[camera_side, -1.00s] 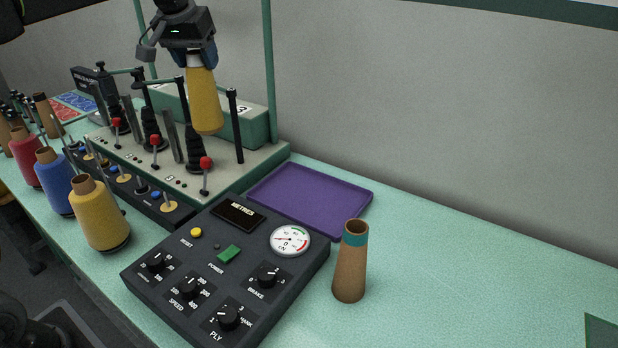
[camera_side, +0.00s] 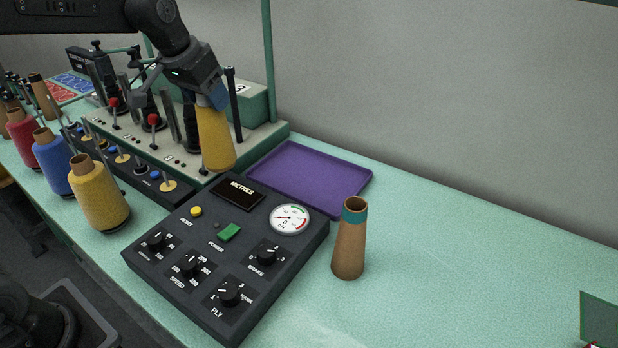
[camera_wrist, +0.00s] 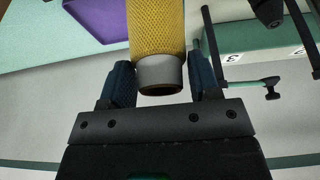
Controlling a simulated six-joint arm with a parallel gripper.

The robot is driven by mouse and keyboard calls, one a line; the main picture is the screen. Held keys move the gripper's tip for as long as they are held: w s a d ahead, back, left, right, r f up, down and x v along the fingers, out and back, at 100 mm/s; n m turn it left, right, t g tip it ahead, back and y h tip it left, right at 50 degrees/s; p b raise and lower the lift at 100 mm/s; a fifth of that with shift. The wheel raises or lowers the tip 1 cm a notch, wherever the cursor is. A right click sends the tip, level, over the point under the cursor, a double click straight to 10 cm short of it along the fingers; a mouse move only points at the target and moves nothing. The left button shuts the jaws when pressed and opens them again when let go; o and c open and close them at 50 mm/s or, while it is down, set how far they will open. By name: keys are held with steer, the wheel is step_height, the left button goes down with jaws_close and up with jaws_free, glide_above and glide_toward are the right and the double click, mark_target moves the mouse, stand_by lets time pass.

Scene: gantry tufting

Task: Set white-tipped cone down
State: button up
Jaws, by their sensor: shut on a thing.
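My gripper (camera_side: 211,97) is shut on a yellow yarn cone (camera_side: 216,142) near its narrow top end. In the wrist view the cone (camera_wrist: 157,28) sits between the two blue fingers of my gripper (camera_wrist: 163,82), and its bare tip is white. In the side view the tip is hidden by the fingers. The cone hangs slightly tilted, wide end down, in front of the winding machine's right end. I cannot tell from the side view how far its base is above the surface. A purple tray (camera_side: 311,178) lies empty to its right; it also shows in the wrist view (camera_wrist: 98,18).
A black control panel (camera_side: 228,252) with dials stands in front of the tray. A bare brown cone with a teal band (camera_side: 349,240) stands right of it. The winding machine (camera_side: 262,135) with posts is behind. Yellow (camera_side: 99,196), blue and red cones stand left.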

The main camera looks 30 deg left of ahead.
steer(key=w+d, duration=0.5)
steer(key=w, duration=0.7)
steer(key=w+d+f, duration=0.3)
steer(key=d+f, duration=0.7)
steer(key=d, duration=0.1)
steer(key=shift+d+f, duration=0.3)
steer(key=shift+f, duration=0.05)
steer(key=shift+f, duration=0.15)
steer(key=o, duration=1.1)
steer(key=shift+c, duration=0.2)
